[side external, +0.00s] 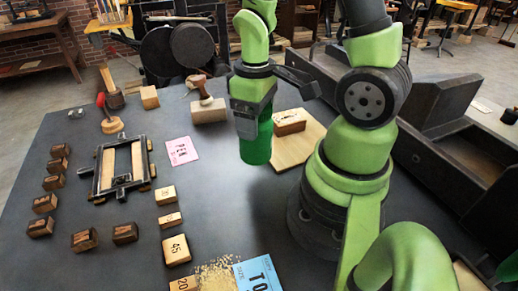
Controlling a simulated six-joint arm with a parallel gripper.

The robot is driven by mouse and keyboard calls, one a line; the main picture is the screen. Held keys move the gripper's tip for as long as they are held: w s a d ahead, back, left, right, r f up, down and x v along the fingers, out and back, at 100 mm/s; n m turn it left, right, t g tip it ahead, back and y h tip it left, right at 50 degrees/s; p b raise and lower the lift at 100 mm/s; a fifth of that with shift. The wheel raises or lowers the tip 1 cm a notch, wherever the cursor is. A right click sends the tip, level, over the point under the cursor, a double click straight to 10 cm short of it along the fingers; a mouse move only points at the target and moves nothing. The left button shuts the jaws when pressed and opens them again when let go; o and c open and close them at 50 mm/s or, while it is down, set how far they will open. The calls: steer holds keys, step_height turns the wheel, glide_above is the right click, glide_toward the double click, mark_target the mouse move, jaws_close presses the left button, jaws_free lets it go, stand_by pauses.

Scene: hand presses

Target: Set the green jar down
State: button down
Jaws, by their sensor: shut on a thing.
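The green jar (256,148) is upright near the middle of the table in the side external view. My gripper (250,118) points down and is shut on the jar's upper part, hiding it. The jar's lower part shows below the fingers. I cannot tell whether its base touches the dark table (225,190) or hangs just above it.
A wooden board (292,151) with a stamp block (290,122) lies right of the jar. A pink card (181,151), a small press frame (122,168) and several number blocks lie left. Bare table lies in front.

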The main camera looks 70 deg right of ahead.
steer(key=shift+f, duration=2.8)
steer(key=shift+f, duration=0.1)
steer(key=shift+c, duration=0.3)
jaws_free()
